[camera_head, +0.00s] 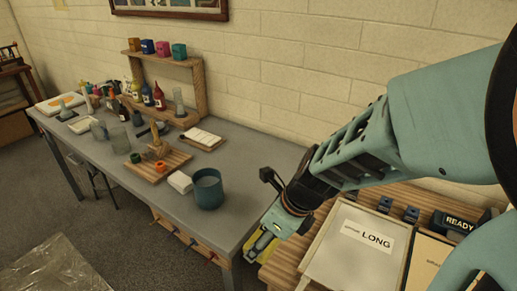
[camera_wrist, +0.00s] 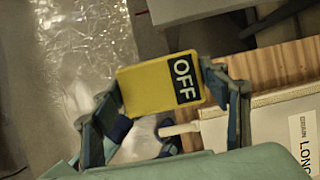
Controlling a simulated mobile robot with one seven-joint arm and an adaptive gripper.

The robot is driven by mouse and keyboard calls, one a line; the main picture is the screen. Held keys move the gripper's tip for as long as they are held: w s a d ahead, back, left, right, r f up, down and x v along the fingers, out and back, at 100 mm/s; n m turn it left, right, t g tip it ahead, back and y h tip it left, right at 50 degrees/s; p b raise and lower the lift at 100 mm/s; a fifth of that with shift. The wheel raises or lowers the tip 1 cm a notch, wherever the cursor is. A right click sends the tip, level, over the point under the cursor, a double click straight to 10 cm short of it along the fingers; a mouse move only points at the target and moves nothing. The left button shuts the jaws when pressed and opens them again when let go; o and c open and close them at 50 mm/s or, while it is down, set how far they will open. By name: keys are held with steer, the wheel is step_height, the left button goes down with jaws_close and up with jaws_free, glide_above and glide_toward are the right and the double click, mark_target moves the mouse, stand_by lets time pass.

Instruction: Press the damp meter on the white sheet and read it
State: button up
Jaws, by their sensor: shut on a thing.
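My gripper (camera_head: 264,240) is shut on the yellow damp meter (camera_wrist: 150,88), which sits between its two fingers in the wrist view. The meter's black display reads OFF. In the head view the meter shows only as a bit of yellow (camera_head: 257,249), mostly hidden by my gripper. It is held by the right end of the grey table, left of the wooden bench. A pale, flat sheet-like surface (camera_head: 338,262) with a label reading LONG lies in a light frame on the bench. Part of it also shows in the wrist view (camera_wrist: 262,128). I cannot tell if it is the white sheet.
The wooden bench (camera_head: 318,212) also holds a READY sign (camera_head: 459,223) and several small dark blocks. The grey table (camera_head: 236,160) carries a teal pot (camera_head: 208,193), a white block (camera_head: 180,182), a wooden board and several bottles. Clear plastic (camera_head: 45,268) lies on the floor.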

steer(key=o, duration=0.7)
steer(key=c, duration=0.5)
steer(key=shift+w+d, duration=0.2)
steer(key=shift+d, duration=0.1)
steer(key=w+d+f+m+t+h, duration=0.15)
steer(key=d+m, duration=0.35)
steer(key=d, duration=0.9)
steer(key=w+d+f+m+h, duration=0.2)
steer(key=d+m, duration=0.2)
steer(key=d, duration=1)
steer(key=f+b, duration=0.1)
steer(key=b, duration=0.1)
steer(key=f+b, duration=0.4)
steer(key=shift+s+a+f, duration=0.15)
steer(key=shift+s+a, duration=0.1)
